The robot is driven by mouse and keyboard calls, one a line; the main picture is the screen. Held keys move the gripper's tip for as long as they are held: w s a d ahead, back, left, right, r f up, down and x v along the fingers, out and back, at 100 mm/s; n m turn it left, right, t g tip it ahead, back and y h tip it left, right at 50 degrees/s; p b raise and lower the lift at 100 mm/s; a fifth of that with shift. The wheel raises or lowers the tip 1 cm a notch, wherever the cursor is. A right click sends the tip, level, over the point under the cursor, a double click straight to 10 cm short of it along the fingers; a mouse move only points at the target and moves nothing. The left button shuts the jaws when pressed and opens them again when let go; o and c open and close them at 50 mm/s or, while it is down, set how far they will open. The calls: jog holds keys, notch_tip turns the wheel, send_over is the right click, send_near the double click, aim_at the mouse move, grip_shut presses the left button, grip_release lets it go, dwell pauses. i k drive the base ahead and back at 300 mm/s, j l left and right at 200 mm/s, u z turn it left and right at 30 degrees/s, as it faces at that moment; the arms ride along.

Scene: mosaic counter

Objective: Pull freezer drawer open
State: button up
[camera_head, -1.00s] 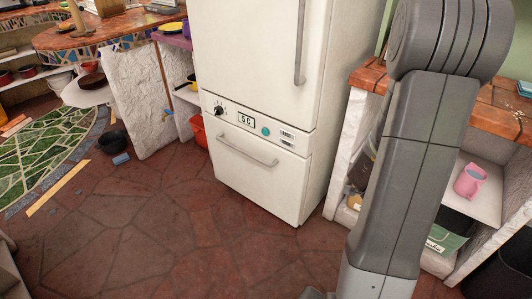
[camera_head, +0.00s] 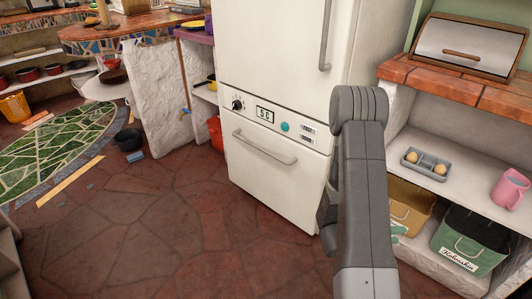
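The white fridge (camera_head: 270,75) stands upright at the centre. Its freezer drawer (camera_head: 271,185) is the lower front panel, below a strip with a knob, a small display and a teal button, and it looks closed. The drawer's horizontal bar handle (camera_head: 264,148) runs across its upper part, with nothing on it. My grey arm rises in front, right of the drawer, and covers the fridge's lower right edge. My gripper cannot be made out; it is hidden or out of the frame.
Red stone floor (camera_head: 180,230) is free before the fridge. On the right, a shelf unit holds a grey tray (camera_head: 424,163), a pink mug (camera_head: 509,188) and a green bin (camera_head: 468,240). On the left are a black pot (camera_head: 128,140) and a green mosaic (camera_head: 50,150).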

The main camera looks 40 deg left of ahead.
aim_at(288, 176)
jog(key=i+j+u, duration=0.1)
jog(key=j+u, duration=0.2)
jog(key=j, duration=0.15)
jog(key=i+j+u, duration=0.15)
jog(key=j+u, duration=0.15)
jog(key=i+j+u, duration=0.3)
jog(key=j, duration=0.2)
jog(key=i+j+u, duration=0.1)
jog(key=j+u, duration=0.2)
